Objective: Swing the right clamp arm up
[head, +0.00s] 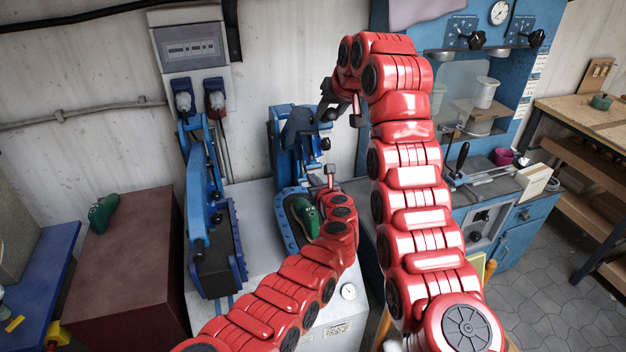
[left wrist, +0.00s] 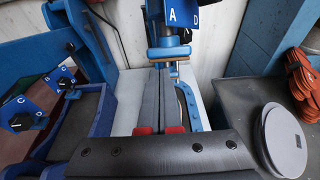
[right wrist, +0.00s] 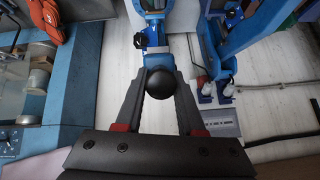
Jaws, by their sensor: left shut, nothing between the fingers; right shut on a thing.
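The right clamp (head: 279,150) is a blue press on the light bench, with a dark blue arm (head: 299,128) near its top. My right gripper (head: 331,108) is beside this arm. In the right wrist view its fingers are shut on a black ball knob (right wrist: 160,82) joined to a blue part. A green piece (head: 304,214) lies in the clamp's blue base, partly hidden by my left arm. My left gripper (head: 329,181) is shut and empty beside the clamp; its closed fingers (left wrist: 168,88) show below a brown-edged pad (left wrist: 168,53). The clamp arm's exact angle is hard to tell.
A second blue clamp (head: 195,170) stands to the left on the same bench. A maroon block (head: 130,265) bears another green piece (head: 102,213). A blue machine (head: 465,85) stands at the right. A gauge (head: 348,291) is on the bench front.

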